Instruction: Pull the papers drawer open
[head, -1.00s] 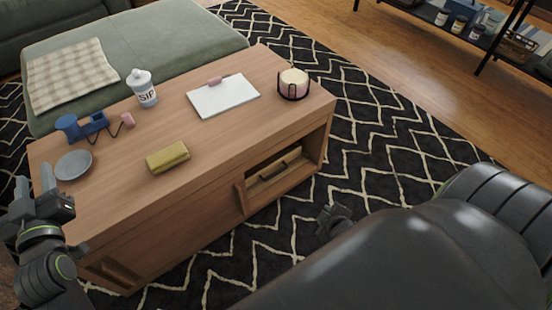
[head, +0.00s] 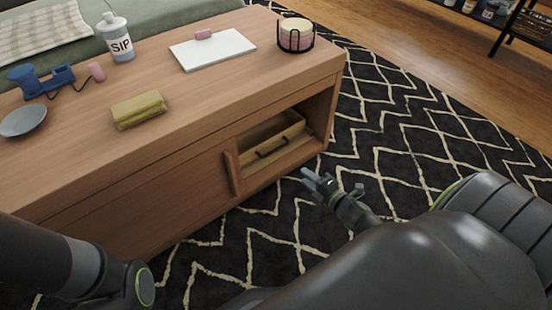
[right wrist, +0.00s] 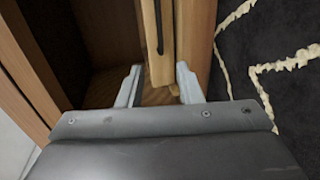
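The light wooden papers drawer (head: 285,153) sits low in the open right-hand compartment of the coffee table (head: 215,85). Its top is open, and its front carries a dark bar handle (head: 272,147). My right gripper (head: 312,179) is in front of the drawer, to the lower right of the handle and apart from it in the head view. In the right wrist view its two fingers (right wrist: 158,86) are spread, with the end of the drawer front (right wrist: 160,68) between or just beyond them. The dark handle (right wrist: 158,25) is farther up. My left gripper is out of view; only its arm shows.
A wooden sliding door with an upright pull (head: 233,172) borders the compartment on the left. The tabletop holds a candle in a black holder (head: 296,35), a clipboard (head: 212,48), a yellow cloth (head: 139,110) and a SIP jar (head: 117,40). Patterned rug (head: 400,110) lies clear to the right.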

